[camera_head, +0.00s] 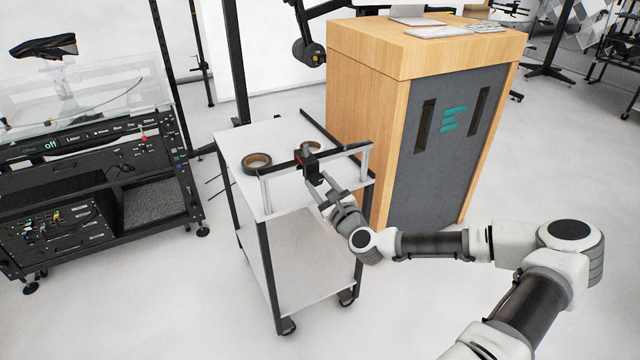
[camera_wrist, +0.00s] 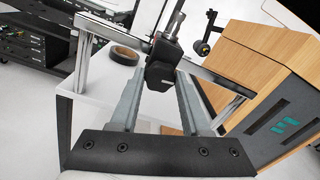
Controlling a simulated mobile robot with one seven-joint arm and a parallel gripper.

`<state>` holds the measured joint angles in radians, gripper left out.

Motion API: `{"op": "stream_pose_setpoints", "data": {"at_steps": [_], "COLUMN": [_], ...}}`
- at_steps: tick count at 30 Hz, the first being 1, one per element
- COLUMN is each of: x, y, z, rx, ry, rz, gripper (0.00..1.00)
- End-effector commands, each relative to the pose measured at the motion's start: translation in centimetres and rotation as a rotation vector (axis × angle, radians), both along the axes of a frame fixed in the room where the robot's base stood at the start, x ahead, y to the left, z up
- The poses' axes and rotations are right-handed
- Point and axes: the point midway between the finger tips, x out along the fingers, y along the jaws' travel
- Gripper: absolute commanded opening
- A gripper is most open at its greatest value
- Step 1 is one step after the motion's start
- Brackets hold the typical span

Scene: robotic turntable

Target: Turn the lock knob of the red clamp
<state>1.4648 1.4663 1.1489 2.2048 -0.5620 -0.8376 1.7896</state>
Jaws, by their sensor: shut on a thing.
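The clamp (camera_head: 309,163) sits on the metal rail along the near edge of a white cart. It looks mostly black, with a small bit of red at its left side. Its black lock knob (camera_wrist: 160,74) faces me in the wrist view. My gripper (camera_head: 321,184) reaches the clamp from the front right. In the wrist view my gripper (camera_wrist: 162,80) has one grey finger on each side of the knob and is shut on it. The far side of the clamp is hidden behind the knob.
The white cart (camera_head: 232,140) carries a dark tape roll (camera_head: 257,163) and a second roll (camera_head: 313,147) partly behind the rail (camera_head: 345,152). A wooden cabinet (camera_head: 425,58) stands close on the right. A black equipment rack (camera_head: 95,180) stands left. The floor in front is clear.

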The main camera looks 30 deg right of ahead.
Motion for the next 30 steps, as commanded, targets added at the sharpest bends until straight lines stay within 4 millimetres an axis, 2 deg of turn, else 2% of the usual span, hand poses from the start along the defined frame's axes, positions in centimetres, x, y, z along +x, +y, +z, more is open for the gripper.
{"op": "stream_pose_setpoints", "data": {"at_steps": [30], "x": [0.06], "y": [0.17], "z": [0.16], "rx": [0.971], "ry": [-0.009], "rz": [0.004], "gripper": [0.00]}}
